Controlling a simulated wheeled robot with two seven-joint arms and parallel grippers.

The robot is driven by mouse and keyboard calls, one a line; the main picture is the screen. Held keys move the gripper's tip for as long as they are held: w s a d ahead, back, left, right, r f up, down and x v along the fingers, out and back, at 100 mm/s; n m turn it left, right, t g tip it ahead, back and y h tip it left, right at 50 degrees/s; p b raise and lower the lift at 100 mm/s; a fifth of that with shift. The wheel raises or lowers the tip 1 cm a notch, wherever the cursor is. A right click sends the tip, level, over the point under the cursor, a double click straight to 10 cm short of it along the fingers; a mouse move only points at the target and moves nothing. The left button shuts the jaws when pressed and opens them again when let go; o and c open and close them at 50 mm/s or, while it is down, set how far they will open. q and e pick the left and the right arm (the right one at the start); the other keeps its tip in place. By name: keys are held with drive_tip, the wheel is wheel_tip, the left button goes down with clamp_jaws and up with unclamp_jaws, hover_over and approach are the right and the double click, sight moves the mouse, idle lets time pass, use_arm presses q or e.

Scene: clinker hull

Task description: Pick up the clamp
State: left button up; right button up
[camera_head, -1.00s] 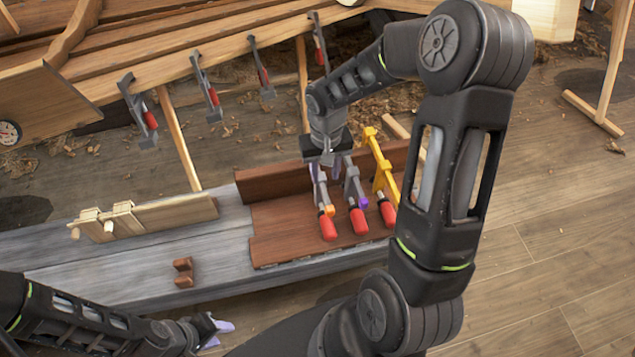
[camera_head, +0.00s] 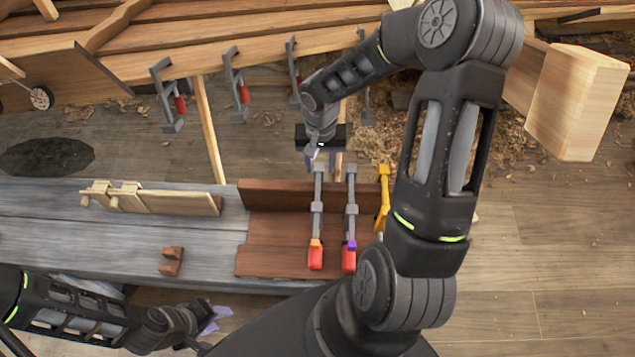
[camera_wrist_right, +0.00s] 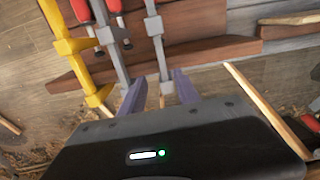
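Two grey bar clamps with red handles lie on a reddish-brown board: the left one (camera_head: 316,222) has an orange part, the right one (camera_head: 350,222) a purple part. A yellow clamp (camera_head: 383,200) is partly hidden behind my right arm. My right gripper (camera_head: 322,160) is at the far end of the left grey clamp. In the right wrist view, its two purple fingers (camera_wrist_right: 160,88) are apart, with that clamp's bar end (camera_wrist_right: 165,86) appearing between them; contact cannot be told. My left gripper (camera_head: 214,320) is open and empty at the lower left, in front of the bench.
The board (camera_head: 275,240) with a raised back lies on a grey bench (camera_head: 100,240). A wooden jig (camera_head: 150,200) and a small brown block (camera_head: 171,262) are to the left. Several clamps hang from the hull planks (camera_head: 235,85) behind. Open floor (camera_head: 530,260) is at right.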

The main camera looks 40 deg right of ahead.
sight(318, 184)
drive_tip(key=shift+a+r, duration=0.1)
drive_tip(key=shift+a, duration=0.15)
drive_tip(key=shift+d, duration=0.15)
drive_tip(key=shift+f, duration=1.35)
drive_tip(key=shift+f, duration=0.1)
wheel_tip(318, 184, down, 5)
drive_tip(key=shift+w, duration=0.1)
